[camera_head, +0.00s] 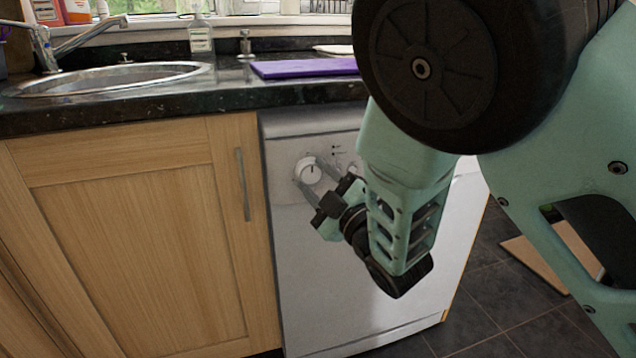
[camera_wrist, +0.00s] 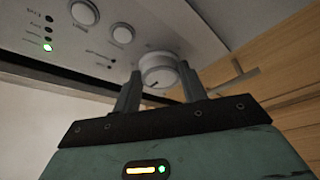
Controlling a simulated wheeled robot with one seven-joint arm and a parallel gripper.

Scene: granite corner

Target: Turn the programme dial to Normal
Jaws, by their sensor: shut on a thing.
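The programme dial (camera_head: 310,169) is a round white knob with a dark pointer mark on the front panel of the white dishwasher (camera_head: 330,270). In the wrist view the dial (camera_wrist: 158,70) sits between the two fingers of my gripper (camera_wrist: 160,82), which is shut on it. In the head view my gripper (camera_head: 309,184) reaches up to the dial from the lower right. The pointer mark shows on the dial's face, but I cannot read any programme names around it. A green light (camera_wrist: 47,48) glows on the panel in the wrist view.
Two round buttons (camera_wrist: 122,34) sit beside the dial on the panel. A wooden cupboard (camera_head: 130,240) with a metal handle stands left of the dishwasher. The dark worktop (camera_head: 240,97) above holds a sink (camera_head: 110,79) and a purple board (camera_head: 305,68).

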